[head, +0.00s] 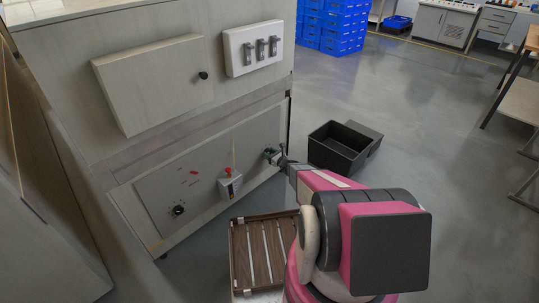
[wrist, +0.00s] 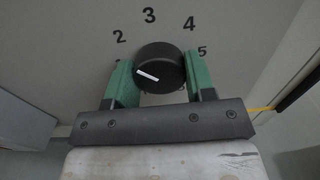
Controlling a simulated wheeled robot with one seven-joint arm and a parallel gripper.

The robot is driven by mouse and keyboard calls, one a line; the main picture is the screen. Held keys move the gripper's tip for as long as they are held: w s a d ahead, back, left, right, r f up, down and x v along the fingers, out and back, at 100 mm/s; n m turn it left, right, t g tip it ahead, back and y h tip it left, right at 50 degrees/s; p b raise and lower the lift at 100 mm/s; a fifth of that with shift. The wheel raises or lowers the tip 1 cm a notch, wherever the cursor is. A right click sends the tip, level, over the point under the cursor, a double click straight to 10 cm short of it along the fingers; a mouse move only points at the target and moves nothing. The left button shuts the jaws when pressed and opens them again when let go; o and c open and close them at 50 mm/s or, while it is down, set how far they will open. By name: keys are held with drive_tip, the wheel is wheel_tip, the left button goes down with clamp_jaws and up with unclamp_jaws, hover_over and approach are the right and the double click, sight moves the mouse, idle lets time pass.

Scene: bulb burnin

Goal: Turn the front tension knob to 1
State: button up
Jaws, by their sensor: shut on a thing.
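In the wrist view a round black knob (wrist: 160,65) sits on a grey panel with the numbers 2, 3, 4 and 5 around it. A small part of another mark shows below the 2, mostly hidden by the left finger. The knob's white line points left and slightly up, toward that half-hidden mark. My gripper (wrist: 160,88) has its green fingers shut on the knob's two sides. In the head view my gripper (head: 273,155) is at the right part of the cabinet's lower front, and the held knob cannot be made out there.
Another black knob (head: 178,210) is on the lower left panel. A box with a red top (head: 229,184) sticks out between it and my gripper. A slatted wooden crate (head: 239,270) and a black bin (head: 335,150) stand on the floor nearby. Open floor lies right.

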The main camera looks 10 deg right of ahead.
drive_tip(key=n, duration=0.4)
drive_tip(key=shift+n, duration=0.3)
drive_tip(key=n, duration=0.4)
idle(0.5)
drive_tip(key=o, duration=0.9)
drive_tip(key=shift+s+d, duration=0.1)
drive_tip(key=v, duration=1)
drive_tip(key=shift+s+d, duration=0.15)
drive_tip(key=shift+s, duration=0.1)
